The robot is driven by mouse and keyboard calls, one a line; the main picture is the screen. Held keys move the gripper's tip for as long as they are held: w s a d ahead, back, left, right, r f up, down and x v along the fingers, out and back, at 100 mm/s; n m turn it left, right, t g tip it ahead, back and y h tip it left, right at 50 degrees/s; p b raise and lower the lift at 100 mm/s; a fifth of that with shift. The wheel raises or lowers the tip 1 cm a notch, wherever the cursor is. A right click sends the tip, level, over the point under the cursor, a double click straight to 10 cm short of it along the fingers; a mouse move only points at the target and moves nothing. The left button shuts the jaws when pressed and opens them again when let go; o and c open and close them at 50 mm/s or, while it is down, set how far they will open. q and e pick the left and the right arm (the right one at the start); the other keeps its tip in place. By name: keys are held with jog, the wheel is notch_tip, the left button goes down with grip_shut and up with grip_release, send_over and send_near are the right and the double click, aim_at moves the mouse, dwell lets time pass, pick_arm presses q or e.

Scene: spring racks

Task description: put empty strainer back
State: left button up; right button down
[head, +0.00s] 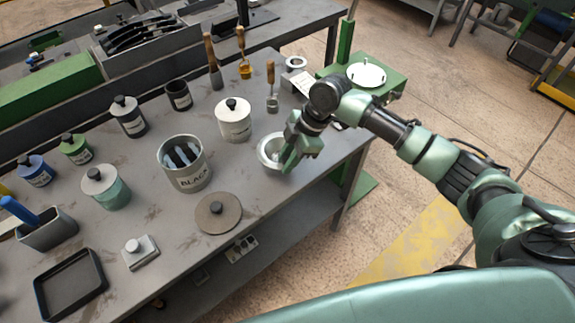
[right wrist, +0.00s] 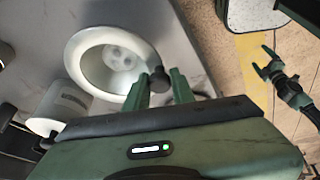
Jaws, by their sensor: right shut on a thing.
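The strainer (head: 271,149) looks like a pale, wide-rimmed round bowl near the table's right front edge. In the right wrist view its open top (right wrist: 92,45) faces up, with several pale round shapes at the bottom that I cannot make out. My right gripper (head: 300,150) is at its right side, pointing down. In the right wrist view, its fingers (right wrist: 160,88) are closed around a small dark knob at the rim. Whether the strainer rests on the table or hangs just above it, I cannot tell. My left gripper (right wrist: 266,66) shows small beyond the table edge, fingers apart.
A white lidded canister (head: 234,120) and an open canister marked BLACK (head: 186,178) stand left of the strainer. A round lid (head: 218,213) lies in front. A small pale ring-topped thing (head: 296,63) and a green stand with a white disc (head: 366,75) are farther back.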

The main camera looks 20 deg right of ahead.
notch_tip(320, 180, down, 3)
jog(key=shift+r+p, duration=0.15)
jog(key=shift+p, duration=0.15)
pick_arm(q)
jog(key=shift+a+r, duration=0.35)
jog(key=shift+a, duration=0.05)
pick_arm(e)
jog(key=shift+f, duration=0.4)
jog(key=c, duration=1.2)
grip_release()
pick_arm(q)
notch_tip(320, 180, down, 2)
jog(key=shift+f+b, duration=0.15)
jog(key=shift+b, duration=1)
pick_arm(e)
jog(key=v, duration=1.2)
